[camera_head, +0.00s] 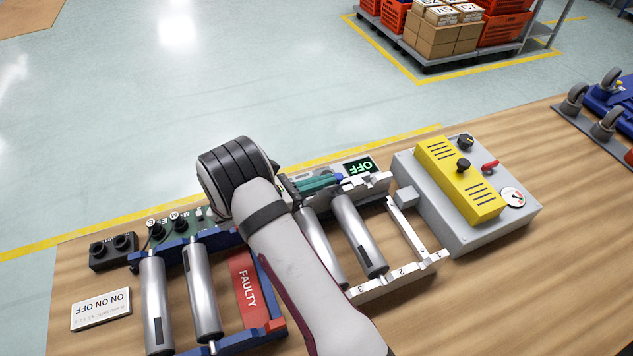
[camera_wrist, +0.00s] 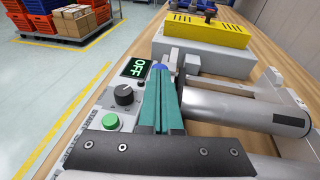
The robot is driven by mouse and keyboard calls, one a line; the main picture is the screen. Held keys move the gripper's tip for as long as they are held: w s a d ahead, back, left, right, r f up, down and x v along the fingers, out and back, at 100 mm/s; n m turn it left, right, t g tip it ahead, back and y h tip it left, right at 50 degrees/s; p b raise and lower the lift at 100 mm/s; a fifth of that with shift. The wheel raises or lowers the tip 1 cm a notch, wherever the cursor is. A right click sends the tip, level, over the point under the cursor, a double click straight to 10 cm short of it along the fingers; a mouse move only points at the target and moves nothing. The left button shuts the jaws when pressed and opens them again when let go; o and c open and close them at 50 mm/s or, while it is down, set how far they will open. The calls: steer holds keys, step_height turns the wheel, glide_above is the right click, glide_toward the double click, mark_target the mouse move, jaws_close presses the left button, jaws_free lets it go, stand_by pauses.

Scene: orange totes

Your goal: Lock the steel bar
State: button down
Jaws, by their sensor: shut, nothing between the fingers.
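My gripper's teal fingers (camera_wrist: 165,72) are closed together with nothing between them. In the head view my gripper (camera_head: 337,180) is over the back of the pale fixture (camera_head: 399,283), beside the display (camera_head: 361,168) reading OFF. A small blue part shows at the fingertips; I cannot tell whether they touch it. Steel cylinders lie in the fixture; one clear steel cylinder (camera_head: 358,236) has a dark band, and it also shows in the wrist view (camera_wrist: 245,114). A pale narrow bar (camera_head: 405,222) lies to its right. My arm hides part of the fixture.
A grey box with a yellow panel (camera_head: 460,180) stands right of the fixture. A blue rack (camera_head: 270,290) with steel cylinders and a red FAULTY label is at the left. A black dial (camera_wrist: 124,95) and green button (camera_wrist: 111,122) lie close left of my fingers.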

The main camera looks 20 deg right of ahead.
mark_target(340, 178)
steer(key=shift+d, duration=2.05)
steer(key=v, duration=1.4)
steer(key=shift+a, duration=0.25)
